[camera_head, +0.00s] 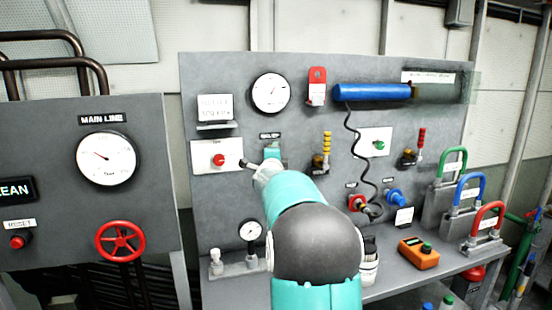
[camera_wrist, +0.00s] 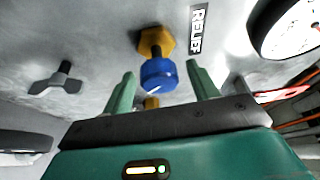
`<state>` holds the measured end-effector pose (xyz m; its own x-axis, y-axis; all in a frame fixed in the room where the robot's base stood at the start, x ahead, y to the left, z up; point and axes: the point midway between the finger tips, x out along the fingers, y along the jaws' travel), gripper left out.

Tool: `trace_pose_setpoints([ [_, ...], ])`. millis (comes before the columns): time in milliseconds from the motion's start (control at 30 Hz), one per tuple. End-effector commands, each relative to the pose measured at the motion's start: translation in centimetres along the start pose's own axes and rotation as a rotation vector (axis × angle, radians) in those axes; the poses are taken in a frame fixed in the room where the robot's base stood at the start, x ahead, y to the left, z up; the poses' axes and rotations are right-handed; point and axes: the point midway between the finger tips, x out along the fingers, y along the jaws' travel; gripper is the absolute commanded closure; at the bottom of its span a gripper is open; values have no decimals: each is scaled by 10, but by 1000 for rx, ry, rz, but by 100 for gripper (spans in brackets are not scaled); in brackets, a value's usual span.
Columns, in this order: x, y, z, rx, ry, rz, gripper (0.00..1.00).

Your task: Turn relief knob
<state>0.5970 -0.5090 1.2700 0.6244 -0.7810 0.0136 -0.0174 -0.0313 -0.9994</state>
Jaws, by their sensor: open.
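The relief knob (camera_wrist: 158,76) is blue with a pale mark, on a brass hex fitting (camera_wrist: 156,41) on the grey panel in the wrist view. A label reading RELIEF (camera_wrist: 198,30) sits beside it, turned sideways. My gripper (camera_wrist: 160,69) is open, its two green fingers on either side of the knob. A gap shows between each finger and the knob; it is not held. In the head view my gripper (camera_head: 271,152) is at the panel below a small label (camera_head: 270,135), and the knob is hidden behind my arm.
A grey wing-shaped handle (camera_wrist: 55,82) sits left of the knob in the wrist view. A white gauge (camera_head: 271,93) is above my gripper in the head view. A red button (camera_head: 219,160) is to the left, and a yellow-handled valve (camera_head: 322,155) to the right.

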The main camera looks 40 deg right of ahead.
Motion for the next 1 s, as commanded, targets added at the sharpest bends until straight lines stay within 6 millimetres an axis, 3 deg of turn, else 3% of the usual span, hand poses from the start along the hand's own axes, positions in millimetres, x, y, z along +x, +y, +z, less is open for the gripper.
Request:
trace_pose_setpoints([
  [267, -16, -1, 1, -1, -1, -1, 41],
  [700, -103, -1, 1, -1, -1, -2, 41],
  [1000, -137, 0, 0, 1, 0, -1, 41],
])
